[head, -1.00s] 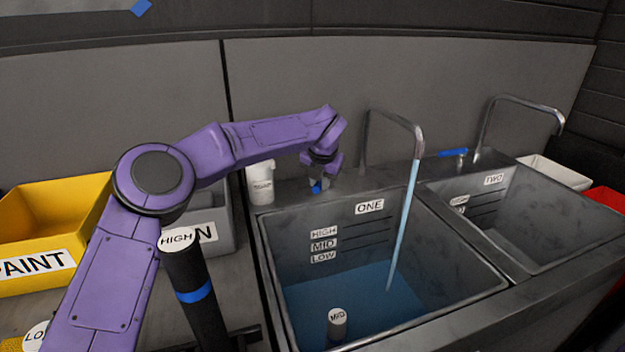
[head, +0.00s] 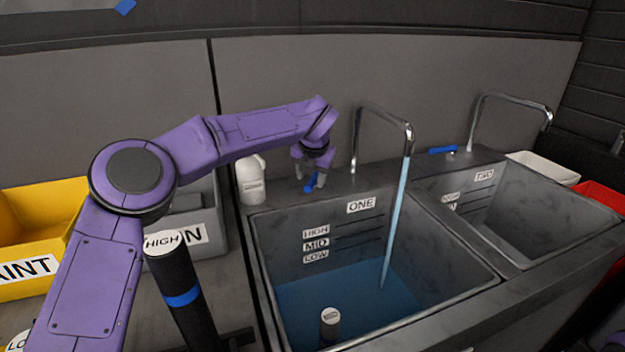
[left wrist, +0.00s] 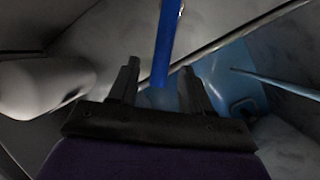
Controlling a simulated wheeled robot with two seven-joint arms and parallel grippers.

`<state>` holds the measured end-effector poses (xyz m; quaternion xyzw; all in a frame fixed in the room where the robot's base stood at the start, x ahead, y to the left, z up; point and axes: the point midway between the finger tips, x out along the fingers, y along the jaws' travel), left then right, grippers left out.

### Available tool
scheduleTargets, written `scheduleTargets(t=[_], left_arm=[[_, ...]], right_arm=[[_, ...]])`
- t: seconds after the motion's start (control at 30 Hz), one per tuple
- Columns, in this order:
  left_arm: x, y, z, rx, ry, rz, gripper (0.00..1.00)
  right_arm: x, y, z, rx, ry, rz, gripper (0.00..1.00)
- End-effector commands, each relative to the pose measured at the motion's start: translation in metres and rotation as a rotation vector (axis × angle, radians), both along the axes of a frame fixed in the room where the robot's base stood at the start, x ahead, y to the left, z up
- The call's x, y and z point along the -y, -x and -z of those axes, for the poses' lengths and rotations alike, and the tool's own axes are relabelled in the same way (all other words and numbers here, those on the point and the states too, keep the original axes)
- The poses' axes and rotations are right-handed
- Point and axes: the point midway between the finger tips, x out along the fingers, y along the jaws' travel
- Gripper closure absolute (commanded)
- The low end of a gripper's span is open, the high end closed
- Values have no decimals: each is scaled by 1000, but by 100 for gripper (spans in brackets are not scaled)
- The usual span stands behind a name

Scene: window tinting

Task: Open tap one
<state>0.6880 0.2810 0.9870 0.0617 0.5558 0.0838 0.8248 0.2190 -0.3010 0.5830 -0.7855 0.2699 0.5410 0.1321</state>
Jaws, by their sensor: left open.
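Tap one's chrome spout (head: 383,112) arches over the sink marked ONE (head: 361,204), and a stream of water (head: 396,215) runs from it into the blue water (head: 345,290) in the basin. Its blue handle (head: 310,184) is at the sink's back edge, left of the spout. My left gripper (head: 310,183) is open just above and around the handle. In the left wrist view the blue handle (left wrist: 166,40) extends forward from between the open fingers (left wrist: 160,88); I cannot tell if they touch it. My right gripper is not in view.
A white bottle (head: 251,180) stands close left of my left gripper. Sink two (head: 520,215) with its blue handle (head: 442,150) is at right. A black cylinder marked HIGH (head: 182,290) stands in front; another (head: 330,322) stands in the water. A yellow bin (head: 30,225) is at left.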

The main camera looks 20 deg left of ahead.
Motion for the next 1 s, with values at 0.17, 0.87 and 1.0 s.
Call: scheduleTargets(t=[0.17, 0.87, 1.0], left_arm=[[11, 16, -41, 4, 0, 3, 52], [19, 31, -102, 3, 0, 2, 100], [18, 32, -141, 2, 0, -1, 100]], right_arm=[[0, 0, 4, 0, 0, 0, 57], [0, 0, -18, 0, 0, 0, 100], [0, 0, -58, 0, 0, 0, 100]])
